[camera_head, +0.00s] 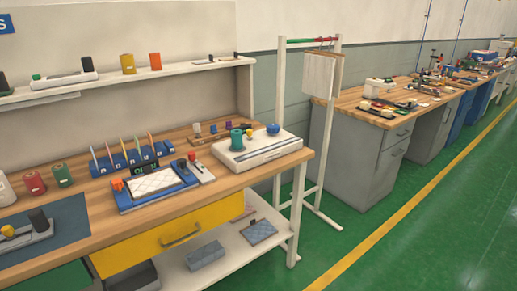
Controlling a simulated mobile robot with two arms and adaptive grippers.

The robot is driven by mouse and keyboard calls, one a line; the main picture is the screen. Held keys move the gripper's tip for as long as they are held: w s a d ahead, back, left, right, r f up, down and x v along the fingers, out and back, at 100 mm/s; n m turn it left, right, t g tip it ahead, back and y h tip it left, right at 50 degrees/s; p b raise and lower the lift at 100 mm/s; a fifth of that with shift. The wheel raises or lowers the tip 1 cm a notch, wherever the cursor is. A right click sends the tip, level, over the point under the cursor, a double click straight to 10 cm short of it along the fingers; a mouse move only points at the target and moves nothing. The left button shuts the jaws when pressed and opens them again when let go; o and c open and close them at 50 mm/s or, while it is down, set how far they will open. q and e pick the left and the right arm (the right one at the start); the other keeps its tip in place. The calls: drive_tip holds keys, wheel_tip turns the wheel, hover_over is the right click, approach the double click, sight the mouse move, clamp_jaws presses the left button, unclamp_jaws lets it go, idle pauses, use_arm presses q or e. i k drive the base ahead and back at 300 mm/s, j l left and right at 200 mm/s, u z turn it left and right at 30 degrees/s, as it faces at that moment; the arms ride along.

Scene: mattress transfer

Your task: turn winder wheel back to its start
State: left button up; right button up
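A white machine base (262,155) sits at the right end of the near wooden workbench. On top of it stand a teal spool-like cylinder (237,139), a small yellow part (250,133) and a round dark-blue knob or wheel (273,129). This looks like the winder, but I cannot tell for certain, nor read the wheel's turn angle. Neither of my grippers is in view.
A blue device with a white pad (155,183) and a blue rack (133,160) stand left of the white base. A yellow drawer (165,241) is below. A white rack (281,130) stands beyond the bench's right end. Green floor (430,235) is clear at right.

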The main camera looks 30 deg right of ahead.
sight(273, 128)
drive_tip(key=i+l+z, duration=0.1)
drive_tip(key=l, duration=0.25)
drive_tip(key=i+l+z, duration=0.1)
drive_tip(key=l, duration=0.25)
drive_tip(key=i+l+z, duration=0.1)
drive_tip(key=l, duration=0.2)
drive_tip(key=i+l+z, duration=0.1)
drive_tip(key=l, duration=0.25)
drive_tip(key=i, duration=0.1)
